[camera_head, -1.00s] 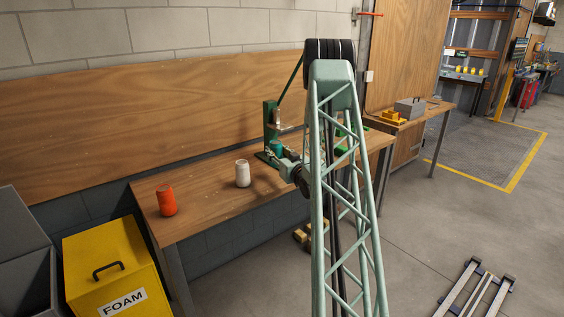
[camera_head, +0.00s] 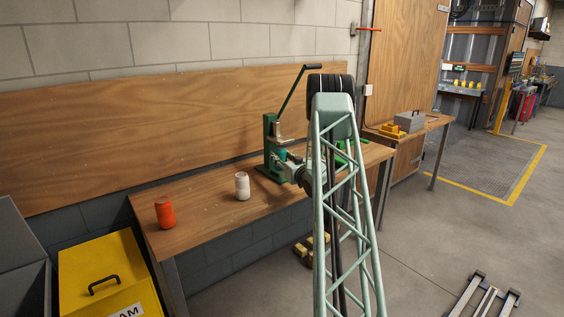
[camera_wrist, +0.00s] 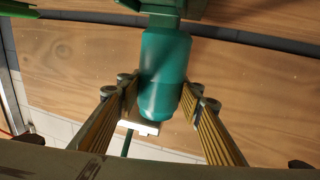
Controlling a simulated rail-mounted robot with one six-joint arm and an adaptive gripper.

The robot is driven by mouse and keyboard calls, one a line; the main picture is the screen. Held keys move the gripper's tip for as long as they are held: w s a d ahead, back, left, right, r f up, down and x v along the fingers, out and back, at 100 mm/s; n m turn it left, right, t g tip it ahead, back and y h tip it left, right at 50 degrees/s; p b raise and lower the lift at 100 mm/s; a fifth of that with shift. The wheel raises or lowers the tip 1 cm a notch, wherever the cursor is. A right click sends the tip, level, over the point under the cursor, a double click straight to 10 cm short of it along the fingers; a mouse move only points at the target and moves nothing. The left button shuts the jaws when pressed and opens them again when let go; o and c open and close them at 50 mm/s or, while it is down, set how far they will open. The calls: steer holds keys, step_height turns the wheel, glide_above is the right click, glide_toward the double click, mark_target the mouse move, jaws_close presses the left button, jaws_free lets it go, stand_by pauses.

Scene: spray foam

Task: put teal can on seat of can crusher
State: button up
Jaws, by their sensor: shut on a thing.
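The teal can (camera_wrist: 165,75) is between the two fingers of my gripper (camera_wrist: 163,97) in the wrist view, and the gripper is shut on it. The can also shows small in the head view (camera_head: 281,155), in front of the green can crusher (camera_head: 269,130). Part of the green crusher also shows at the top of the wrist view (camera_wrist: 172,6), at the far end of the can. The seat is hidden by the can and my gripper, so I cannot tell whether the can touches it. The crusher's lever (camera_head: 293,90) is raised.
A white can (camera_head: 242,186) and an orange-red can (camera_head: 165,213) stand on the wooden bench (camera_head: 205,200), left of the crusher. A yellow foam bin (camera_head: 105,265) is at the lower left. The bench between the cans is clear.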

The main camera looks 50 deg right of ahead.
steer(key=shift+w+d+f, duration=0.1)
steer(key=shift+w+d, duration=0.25)
steer(key=shift+d, duration=0.3)
steer(key=shift+w+d+f, duration=0.1)
steer(key=shift+w+d, duration=0.2)
steer(key=shift+d, duration=0.4)
steer(key=shift+w+d, duration=0.35)
steer(key=shift+d, duration=0.3)
steer(key=shift+f+b, duration=0.7)
steer(key=shift+f, duration=1.05)
steer(key=shift+f, duration=0.15)
steer(key=o, duration=0.7)
steer(key=shift+r, duration=0.2)
steer(key=shift+p+v, duration=0.8)
steer(key=shift+v, duration=5.25)
